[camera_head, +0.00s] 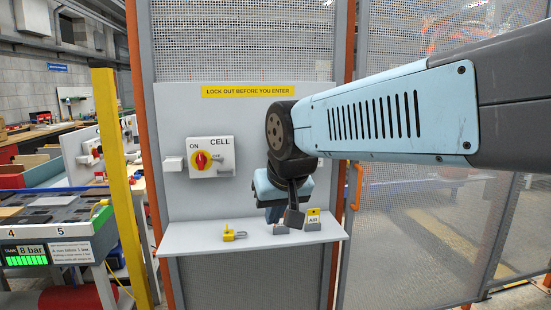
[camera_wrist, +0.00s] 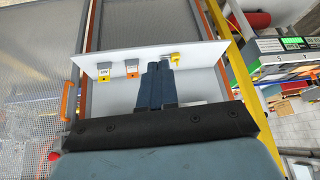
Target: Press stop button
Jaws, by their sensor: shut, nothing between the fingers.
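No button marked stop can be made out in either view. A white switch box marked CELL, with a red and yellow rotary knob (camera_head: 201,161), is on the grey panel in the head view. My gripper (camera_head: 275,214) is to the right of this box and lower, in front of the panel near the shelf, partly hidden by my wrist. In the wrist view my gripper's fingers (camera_wrist: 158,66) are together and empty, pointing towards the shelf. A small red round thing (camera_wrist: 53,156) shows at the lower left of the wrist view; I cannot tell what it is.
A white shelf (camera_head: 190,243) juts out below the panel. It holds a yellow padlock (camera_head: 233,234) and a yellow AIR tag (camera_head: 313,215). A yellow post (camera_head: 118,180) stands left. Mesh fencing (camera_head: 420,220) stands right, with an orange handle (camera_head: 356,187).

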